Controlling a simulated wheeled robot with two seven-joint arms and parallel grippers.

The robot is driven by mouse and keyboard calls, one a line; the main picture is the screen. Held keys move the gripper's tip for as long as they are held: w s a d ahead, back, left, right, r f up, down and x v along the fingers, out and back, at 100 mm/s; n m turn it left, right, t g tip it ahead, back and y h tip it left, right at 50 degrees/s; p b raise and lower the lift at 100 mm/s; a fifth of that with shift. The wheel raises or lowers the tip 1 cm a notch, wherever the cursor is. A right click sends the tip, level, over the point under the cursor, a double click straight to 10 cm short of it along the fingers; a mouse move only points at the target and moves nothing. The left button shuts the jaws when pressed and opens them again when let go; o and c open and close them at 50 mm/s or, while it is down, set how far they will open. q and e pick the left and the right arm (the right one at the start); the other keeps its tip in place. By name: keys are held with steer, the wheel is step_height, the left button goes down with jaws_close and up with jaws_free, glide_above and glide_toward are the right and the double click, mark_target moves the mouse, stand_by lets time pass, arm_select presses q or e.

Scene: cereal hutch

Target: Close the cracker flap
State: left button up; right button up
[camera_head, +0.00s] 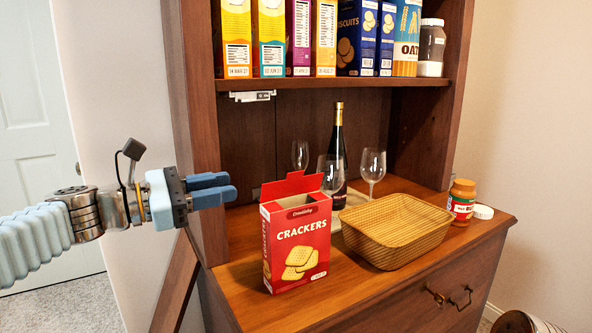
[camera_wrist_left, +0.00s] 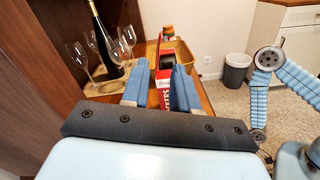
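The red cracker box (camera_head: 298,235) stands upright on the hutch counter, near the left front. Its red top flap (camera_head: 291,186) stands raised at the back of the box top. My left gripper (camera_head: 234,187) is in the air to the left of the box, at about the flap's height, with its blue fingers pointing right. It looks apart from the box and empty. In the left wrist view the fingers are spread, and the box (camera_wrist_left: 163,84) shows beyond and between them. My right gripper is in neither view.
A woven basket (camera_head: 395,230) stands right of the box. A dark bottle (camera_head: 337,150) and several wine glasses (camera_head: 372,165) stand behind. A jar (camera_head: 461,200) and white lid (camera_head: 483,212) sit at the right. Cereal boxes (camera_head: 271,35) fill the shelf above. The hutch's left side panel (camera_head: 195,110) is close behind my left gripper.

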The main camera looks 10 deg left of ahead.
mark_target(293, 184)
arm_select(q)
steer(key=p+x, duration=0.1)
steer(key=x, duration=1.1)
steer(key=shift+w+d+f+p, duration=0.1)
steer(key=shift+w+d+p, duration=0.05)
steer(key=shift+d+p, duration=0.2)
steer(key=shift+c, duration=0.2)
steer(key=shift+a, duration=0.1)
jaws_close()
